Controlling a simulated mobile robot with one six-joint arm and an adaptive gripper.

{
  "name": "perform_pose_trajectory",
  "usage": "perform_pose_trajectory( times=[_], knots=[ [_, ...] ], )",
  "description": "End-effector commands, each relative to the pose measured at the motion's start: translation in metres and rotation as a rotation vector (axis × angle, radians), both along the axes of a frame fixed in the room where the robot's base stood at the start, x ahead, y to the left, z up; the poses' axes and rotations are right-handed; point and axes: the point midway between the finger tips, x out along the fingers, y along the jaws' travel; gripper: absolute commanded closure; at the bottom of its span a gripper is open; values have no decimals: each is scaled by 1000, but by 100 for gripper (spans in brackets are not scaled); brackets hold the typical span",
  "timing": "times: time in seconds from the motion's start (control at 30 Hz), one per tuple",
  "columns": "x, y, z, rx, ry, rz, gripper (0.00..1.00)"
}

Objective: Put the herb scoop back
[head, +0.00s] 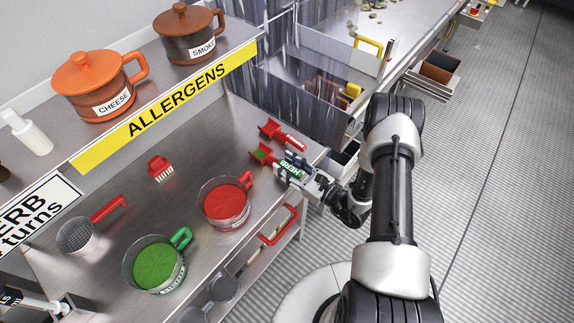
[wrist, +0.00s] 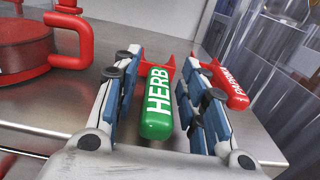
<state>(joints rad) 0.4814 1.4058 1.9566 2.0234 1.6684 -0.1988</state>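The herb scoop (head: 262,153) lies near the right end of the steel counter. It has a red head with some green in it and a green handle lettered HERB. The handle (wrist: 158,105) shows in the wrist view between the two fingers of my gripper (wrist: 158,85). Narrow gaps show on both sides of the handle, so the fingers are open around it and not clamped. In the head view my gripper (head: 293,168) reaches over the handle from the right. A green drum (head: 157,265) with green contents stands at the front left; its label is unreadable.
A red scoop (head: 283,134), lettered PAPRIKA in the wrist view (wrist: 228,85), lies close behind. A red drum (head: 225,205) stands left of my gripper. A sieve (head: 76,236) and red brush (head: 160,168) lie farther left. The ALLERGENS shelf (head: 170,100) overhangs the back.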

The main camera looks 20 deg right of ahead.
Motion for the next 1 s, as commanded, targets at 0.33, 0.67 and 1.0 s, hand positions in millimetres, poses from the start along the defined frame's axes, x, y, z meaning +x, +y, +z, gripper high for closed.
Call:
perform_pose_trajectory(
  times=[0.33,0.67,1.0],
  knots=[
    [-9,-9,4,2,3,-5,61],
    [-67,-51,4,2,1,-8,61],
    [-95,-69,8,-8,-7,15,61]
  ],
)
